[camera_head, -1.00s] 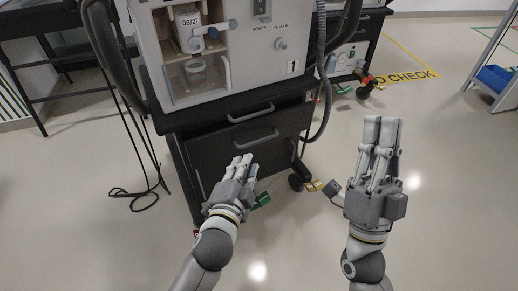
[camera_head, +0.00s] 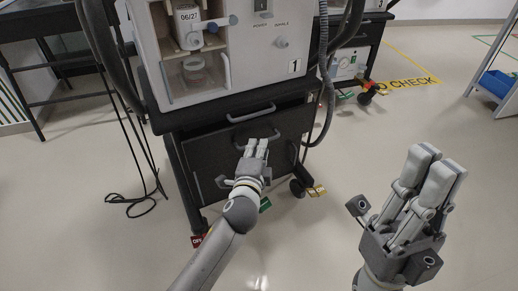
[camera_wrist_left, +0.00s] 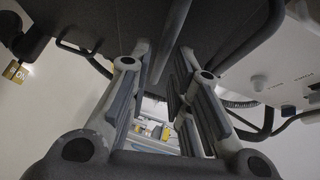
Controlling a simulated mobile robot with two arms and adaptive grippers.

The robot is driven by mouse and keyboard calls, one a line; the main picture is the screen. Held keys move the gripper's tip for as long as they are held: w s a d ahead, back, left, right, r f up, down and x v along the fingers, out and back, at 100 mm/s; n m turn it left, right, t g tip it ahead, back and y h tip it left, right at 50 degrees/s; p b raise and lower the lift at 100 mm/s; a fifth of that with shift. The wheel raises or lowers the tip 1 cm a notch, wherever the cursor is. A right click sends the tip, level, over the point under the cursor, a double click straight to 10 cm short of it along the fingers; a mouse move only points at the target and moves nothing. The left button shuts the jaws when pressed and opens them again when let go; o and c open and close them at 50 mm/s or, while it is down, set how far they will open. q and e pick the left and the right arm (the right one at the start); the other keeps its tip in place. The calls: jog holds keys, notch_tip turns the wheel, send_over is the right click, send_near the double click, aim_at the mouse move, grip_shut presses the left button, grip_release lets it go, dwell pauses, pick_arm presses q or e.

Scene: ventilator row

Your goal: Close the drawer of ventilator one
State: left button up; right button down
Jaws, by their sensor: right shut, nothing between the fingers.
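Ventilator one (camera_head: 273,72) is a pale unit marked "1" on a dark cart in the head view. Two grey handles show on the cart: an upper one (camera_head: 251,114) and a lower one on a dark drawer front (camera_head: 208,150). The front's top edge seems to stand a little forward, but how far the drawer is out is unclear. My left gripper (camera_head: 257,146) is at the lower handle, fingers apart in the left wrist view, with a dark bar (camera_wrist_left: 173,40) near the gap. Contact is unclear. My right gripper (camera_head: 438,162) is shut and empty, right of the cart.
A black cable (camera_head: 135,200) lies on the floor at left. A dark hose (camera_head: 326,100) hangs beside the ventilator. Another cart (camera_head: 352,66) stands behind. Floor is clear around my right gripper.

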pick_arm(q)
jog(key=shift+w+d+f+b, duration=0.1)
jog(key=shift+w+b, duration=0.05)
jog(key=shift+w, duration=0.45)
jog(key=shift+w+f+b, duration=0.1)
jog(key=shift+w+b, duration=0.05)
jog(key=shift+w, duration=0.45)
grip_shut()
